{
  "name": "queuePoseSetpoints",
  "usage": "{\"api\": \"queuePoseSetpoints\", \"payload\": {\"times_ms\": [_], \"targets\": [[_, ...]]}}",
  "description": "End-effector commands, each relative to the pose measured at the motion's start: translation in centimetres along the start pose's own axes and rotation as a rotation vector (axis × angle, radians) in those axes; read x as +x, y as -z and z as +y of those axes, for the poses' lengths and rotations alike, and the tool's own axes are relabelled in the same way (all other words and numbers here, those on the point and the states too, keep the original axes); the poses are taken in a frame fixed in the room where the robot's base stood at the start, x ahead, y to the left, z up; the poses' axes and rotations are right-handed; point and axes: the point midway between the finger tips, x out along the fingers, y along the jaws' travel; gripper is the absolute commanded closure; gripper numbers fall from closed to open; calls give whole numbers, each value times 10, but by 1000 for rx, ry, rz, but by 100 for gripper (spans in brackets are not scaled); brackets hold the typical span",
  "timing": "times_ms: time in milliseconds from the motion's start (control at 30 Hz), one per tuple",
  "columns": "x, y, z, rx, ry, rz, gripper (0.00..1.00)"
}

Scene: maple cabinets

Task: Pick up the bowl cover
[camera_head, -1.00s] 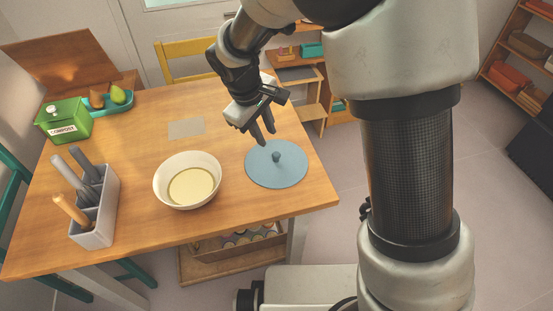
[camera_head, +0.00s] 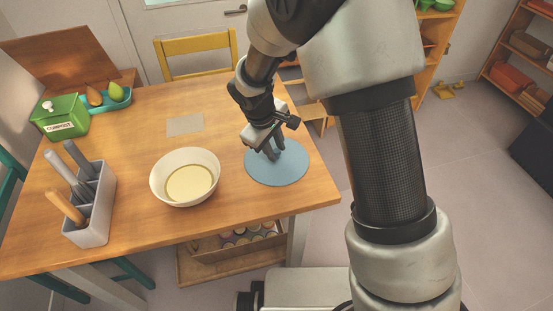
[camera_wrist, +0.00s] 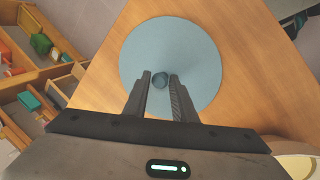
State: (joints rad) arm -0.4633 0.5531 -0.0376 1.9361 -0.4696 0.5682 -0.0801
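The bowl cover (camera_head: 290,173) is a flat blue-grey disc lying on the wooden table near its right end. The white bowl (camera_head: 185,177) stands left of the cover, with pale yellow content.
A grey utensil holder (camera_head: 92,215) stands at the table's left front. A green compost box (camera_head: 60,118) and a teal tray (camera_head: 117,100) with pears are at the back left. A grey mat (camera_head: 185,125) lies behind the bowl. A yellow chair (camera_head: 197,52) stands behind the table.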

Motion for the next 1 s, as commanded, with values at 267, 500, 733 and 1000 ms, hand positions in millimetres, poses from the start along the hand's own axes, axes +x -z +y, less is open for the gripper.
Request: {"api": "queuePoseSetpoints", "payload": {"times_ms": [267,500,733,1000], "targets": [[-1,0,0,0,0,0,100],[-6,0,2,1,0,1,100],[-46,1,15,3,-2,4,100],[-88,0,27,1,-1,2,100]]}}
